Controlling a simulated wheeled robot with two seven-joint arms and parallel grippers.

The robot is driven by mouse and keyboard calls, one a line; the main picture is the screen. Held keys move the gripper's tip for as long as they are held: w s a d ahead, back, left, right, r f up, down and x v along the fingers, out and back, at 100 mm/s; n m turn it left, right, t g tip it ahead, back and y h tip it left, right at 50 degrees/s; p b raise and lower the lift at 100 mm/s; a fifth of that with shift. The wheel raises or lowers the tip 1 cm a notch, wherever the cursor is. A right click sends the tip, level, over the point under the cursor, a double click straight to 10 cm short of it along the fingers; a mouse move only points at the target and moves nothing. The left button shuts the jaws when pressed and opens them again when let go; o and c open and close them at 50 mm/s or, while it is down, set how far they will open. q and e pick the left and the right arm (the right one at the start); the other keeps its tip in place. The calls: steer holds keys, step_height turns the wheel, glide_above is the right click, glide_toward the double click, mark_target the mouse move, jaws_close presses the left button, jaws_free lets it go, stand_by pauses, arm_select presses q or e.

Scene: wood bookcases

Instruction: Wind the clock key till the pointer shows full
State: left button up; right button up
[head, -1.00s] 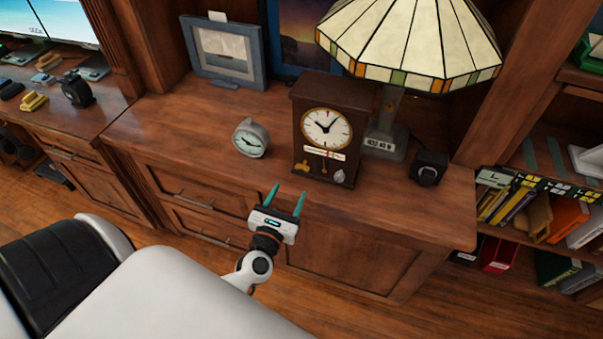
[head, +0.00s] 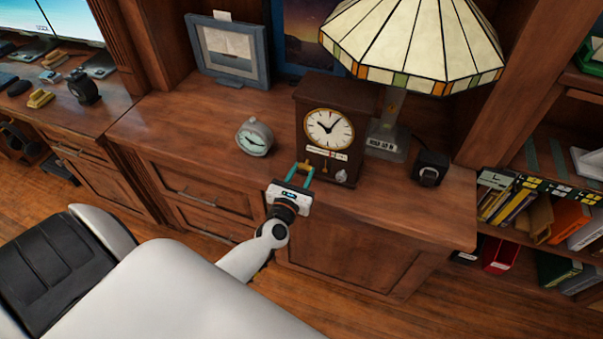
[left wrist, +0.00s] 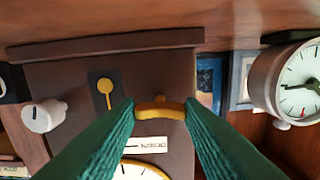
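The dark brown clock (head: 314,92) with a cream dial stands upright on the cabinet top. Its yellow winding key (head: 305,165) is low on the left of its front. In the left wrist view the clock is upside down, and the key (left wrist: 160,108) lies between the green fingertips, which meet its two ends. My left gripper (head: 305,172) is shut on the key. A white label plate (left wrist: 141,145) sits between key and dial; its marks and any pointer are too small to read. A pale knob (left wrist: 43,115) is on the same front. My right gripper is not in view.
A grey round alarm clock (head: 254,137) stands just left of the clock. A stained-glass lamp (head: 415,45) is behind on the right, and a small black box (head: 430,168) is further right. The cabinet top's front left is clear.

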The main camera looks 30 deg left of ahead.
arm_select(q)
steer(key=c, duration=0.3)
